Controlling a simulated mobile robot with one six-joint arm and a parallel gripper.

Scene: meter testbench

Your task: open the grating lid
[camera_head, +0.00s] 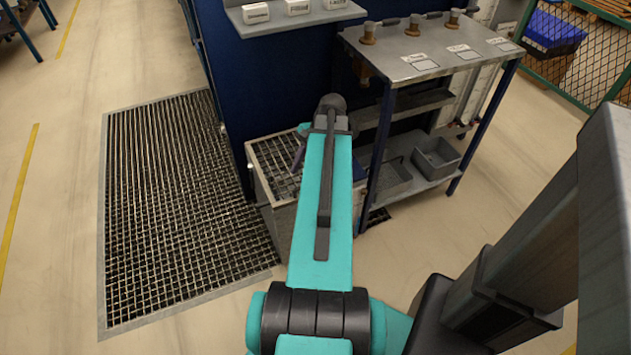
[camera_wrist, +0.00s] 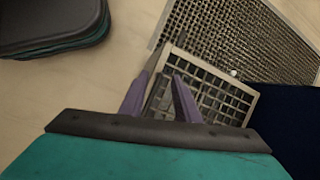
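A small grating lid (camera_head: 277,160) in a light metal frame tops a pale box (camera_head: 279,215) against the blue cabinet. It looks flat and down on the box, though my arm hides its right part. In the wrist view the lid (camera_wrist: 228,98) shows as a framed grid beyond my fingers. My gripper (camera_wrist: 167,78) has two purple fingers spread with a gap between them. They reach over the left edge of the lid's frame, with nothing visibly held. Whether they touch the frame I cannot tell. In the head view the gripper is mostly hidden behind my arm.
A large floor grating (camera_head: 175,205) lies left of the blue cabinet (camera_head: 262,85). A metal workbench (camera_head: 430,45) with grey bins (camera_head: 436,160) on its lower shelf stands close on the right. Open floor (camera_head: 60,150) lies at the far left.

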